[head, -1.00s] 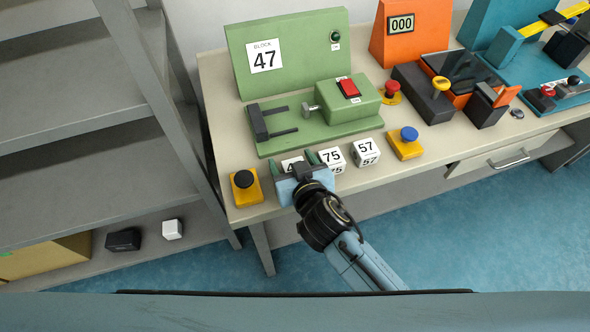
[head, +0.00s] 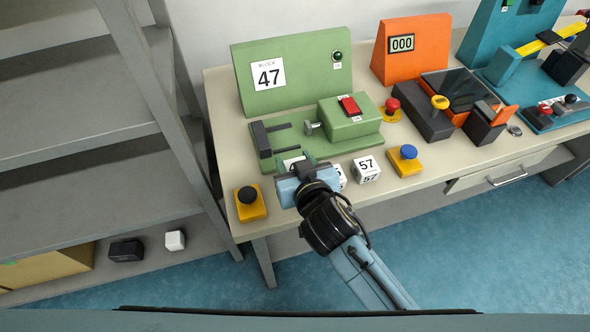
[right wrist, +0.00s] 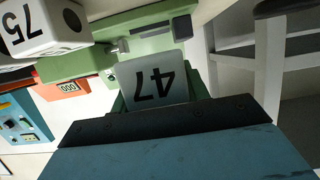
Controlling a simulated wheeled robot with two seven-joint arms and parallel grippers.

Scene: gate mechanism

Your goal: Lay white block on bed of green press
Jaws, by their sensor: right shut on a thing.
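My right gripper (head: 301,171) is shut on a white block. In the right wrist view the held block (right wrist: 153,82) shows the number 47 between the green fingers. In the head view only a sliver of it shows past the gripper. The green press (head: 355,122) stands behind the gripper, with a back panel labelled "BLOCK 47". The bare part of its bed (head: 289,149) lies between a dark jaw at the left and a screw at the right. The gripper is at the front edge of the bed. My left gripper is not in view.
A white block marked 57 (head: 367,169) sits right of the gripper, with block 75 (right wrist: 40,25) partly hidden beside it. Yellow-based buttons, one black (head: 248,196) and one blue (head: 408,152), flank the area. An orange machine (head: 409,45) stands at the right.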

